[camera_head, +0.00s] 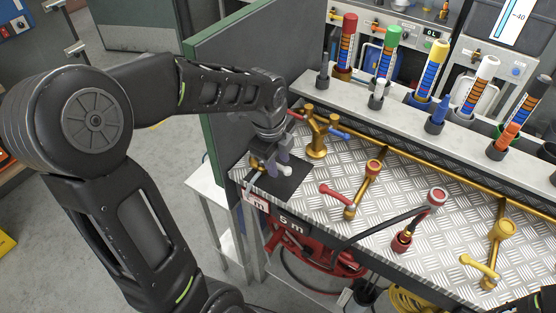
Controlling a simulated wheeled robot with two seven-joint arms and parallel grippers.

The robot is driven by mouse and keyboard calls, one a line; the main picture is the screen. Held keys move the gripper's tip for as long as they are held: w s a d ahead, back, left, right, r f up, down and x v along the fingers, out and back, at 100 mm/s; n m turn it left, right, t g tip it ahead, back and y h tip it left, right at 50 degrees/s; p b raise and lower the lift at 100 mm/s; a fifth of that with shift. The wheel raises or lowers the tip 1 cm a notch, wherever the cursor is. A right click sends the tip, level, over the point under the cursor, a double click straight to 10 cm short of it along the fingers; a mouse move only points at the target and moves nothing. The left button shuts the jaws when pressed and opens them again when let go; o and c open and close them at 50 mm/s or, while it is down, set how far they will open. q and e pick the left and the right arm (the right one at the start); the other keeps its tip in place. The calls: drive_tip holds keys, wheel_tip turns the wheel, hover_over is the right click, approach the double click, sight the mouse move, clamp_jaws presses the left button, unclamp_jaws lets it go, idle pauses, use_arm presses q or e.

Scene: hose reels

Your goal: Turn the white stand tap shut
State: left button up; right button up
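My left arm reaches in from the left, and its gripper (277,165) points down over a dark square mat (292,186) at the left end of the metal counter. Under and beside the fingers I see a small white rounded end (286,171), which seems to be part of the white stand tap. Some brass (256,163) shows just left of the fingers. The gripper and wrist hide most of the tap, so its handle angle does not show. I cannot tell whether the fingers are closed on it or only beside it. My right gripper is not in view.
A brass stand with red and blue levers (317,135) stands close right of the wrist. Red-handled (340,195) and yellow-handled (478,267) taps sit farther right on the checker-plate counter (390,240). A green panel (222,110) rises behind my arm. Coloured hose nozzles (432,75) line the back shelf.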

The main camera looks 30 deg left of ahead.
use_arm(q)
wheel_tip(320, 180, up, 8)
drive_tip(key=s, duration=0.1)
drive_tip(key=shift+s+f+b, duration=0.2)
drive_tip(key=shift+s+b, duration=0.1)
drive_tip(key=shift+b, duration=0.15)
idle(0.5)
